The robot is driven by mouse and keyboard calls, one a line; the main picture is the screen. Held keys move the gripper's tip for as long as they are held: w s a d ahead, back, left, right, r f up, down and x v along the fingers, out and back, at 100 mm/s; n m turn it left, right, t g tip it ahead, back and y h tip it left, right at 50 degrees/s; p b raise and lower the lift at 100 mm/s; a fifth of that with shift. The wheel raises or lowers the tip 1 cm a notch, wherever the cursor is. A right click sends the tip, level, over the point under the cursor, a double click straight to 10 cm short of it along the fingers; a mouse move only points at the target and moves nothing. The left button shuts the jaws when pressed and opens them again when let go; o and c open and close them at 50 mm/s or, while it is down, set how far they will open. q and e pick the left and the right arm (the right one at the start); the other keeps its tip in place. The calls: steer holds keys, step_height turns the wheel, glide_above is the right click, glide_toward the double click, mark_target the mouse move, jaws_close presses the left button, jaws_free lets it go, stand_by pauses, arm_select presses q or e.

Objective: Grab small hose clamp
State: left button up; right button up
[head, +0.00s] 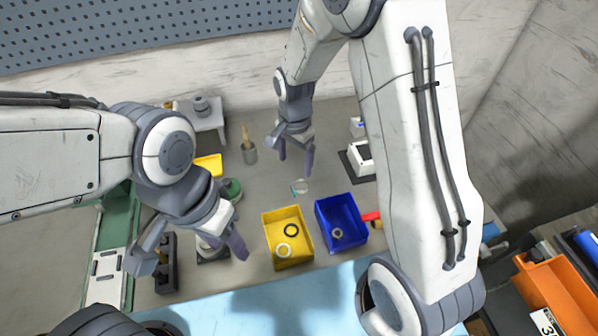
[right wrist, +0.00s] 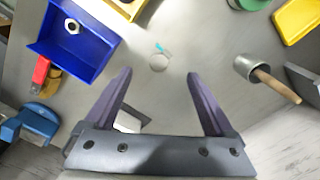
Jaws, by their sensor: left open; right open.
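A small round pale ring with a teal tab, which looks like the small hose clamp (head: 302,186), lies on the grey bench top behind the bins. It also shows in the right wrist view (right wrist: 160,63), just beyond and between the fingertips. My right gripper (head: 295,160) is open and empty, pointing down, apart from the clamp and a little behind it. Its two fingers also show in the right wrist view (right wrist: 159,73). My left gripper (head: 190,258) is open and empty at the left, above a dark block and a round-topped fixture.
A yellow bin (head: 268,262) with a black ring and a pale ring stands beside a blue bin (head: 329,246) holding a metal nut. The bench around the clamp is clear.

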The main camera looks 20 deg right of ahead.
steer(key=w+d+f+m, duration=0.2)
steer(key=p, duration=0.1)
glide_above(300, 185)
step_height(300, 185, down, 4)
steer(key=shift+s+d+f, duration=0.1)
steer(key=shift+s+f, duration=0.05)
steer(key=shift+f, duration=0.1)
step_height(300, 185, down, 5)
steer(key=shift+p, duration=1.25)
steer(key=shift+f, duration=0.3)
jaws_close()
steer(key=shift+r, duration=0.2)
